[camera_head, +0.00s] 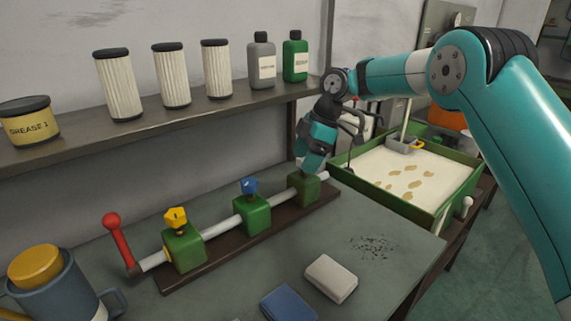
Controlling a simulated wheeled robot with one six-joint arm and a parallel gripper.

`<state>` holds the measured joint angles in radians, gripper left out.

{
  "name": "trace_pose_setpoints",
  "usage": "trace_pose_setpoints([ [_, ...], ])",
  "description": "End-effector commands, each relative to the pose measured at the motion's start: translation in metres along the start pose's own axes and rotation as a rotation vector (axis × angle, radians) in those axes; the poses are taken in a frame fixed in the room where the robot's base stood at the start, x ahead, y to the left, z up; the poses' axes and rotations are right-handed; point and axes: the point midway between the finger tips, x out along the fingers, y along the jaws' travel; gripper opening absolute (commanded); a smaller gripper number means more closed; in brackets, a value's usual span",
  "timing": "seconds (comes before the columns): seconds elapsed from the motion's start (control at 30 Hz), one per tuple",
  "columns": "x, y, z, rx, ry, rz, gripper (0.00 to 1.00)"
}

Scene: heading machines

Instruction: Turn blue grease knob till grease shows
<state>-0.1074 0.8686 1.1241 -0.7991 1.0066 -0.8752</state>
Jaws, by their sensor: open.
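The blue knob (249,187) sits on top of the middle green block (253,215) on a shaft. A yellow knob (175,219) sits on the left green block (184,249). My gripper (305,172) is open and points down just above the right green block (304,188). It is to the right of the blue knob and apart from it. The top of the right block is partly hidden by the gripper, so I cannot tell whether it has a knob. I see no clear grease at the middle block.
A red-knobbed lever (117,240) stands at the shaft's left end. A blue mug-like can (57,288) is at the lower left. A grey block (330,278) and a blue block (288,303) lie in front. A green tray (440,207) is at the right. The shelf (190,115) overhangs behind.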

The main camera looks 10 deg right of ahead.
Motion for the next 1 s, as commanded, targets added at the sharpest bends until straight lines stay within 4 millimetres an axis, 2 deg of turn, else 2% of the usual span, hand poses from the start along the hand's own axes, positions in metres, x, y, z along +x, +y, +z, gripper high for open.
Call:
trace_pose_setpoints([
  [0.1, -0.003, 0.000, 0.006, -0.001, 0.000, 0.000, 0.70],
  [0.37, -0.003, 0.000, 0.007, -0.001, 0.000, 0.000, 0.70],
  [0.47, -0.005, -0.002, 0.006, 0.004, 0.000, 0.001, 0.69],
  [0.57, -0.015, -0.012, -0.003, 0.044, 0.003, 0.003, 0.69],
  [0.67, -0.034, -0.040, -0.020, 0.143, 0.006, 0.006, 0.69],
  [0.77, -0.056, -0.086, -0.041, 0.292, 0.010, 0.011, 0.69],
  [0.87, -0.072, -0.146, -0.055, 0.467, 0.011, 0.017, 0.69],
  [0.9, -0.076, -0.172, -0.059, 0.536, 0.011, 0.019, 0.69],
  [0.97, -0.080, -0.210, -0.061, 0.636, 0.010, 0.024, 0.69],
  [1.0, -0.080, -0.235, -0.061, 0.699, 0.009, 0.028, 0.64],
])
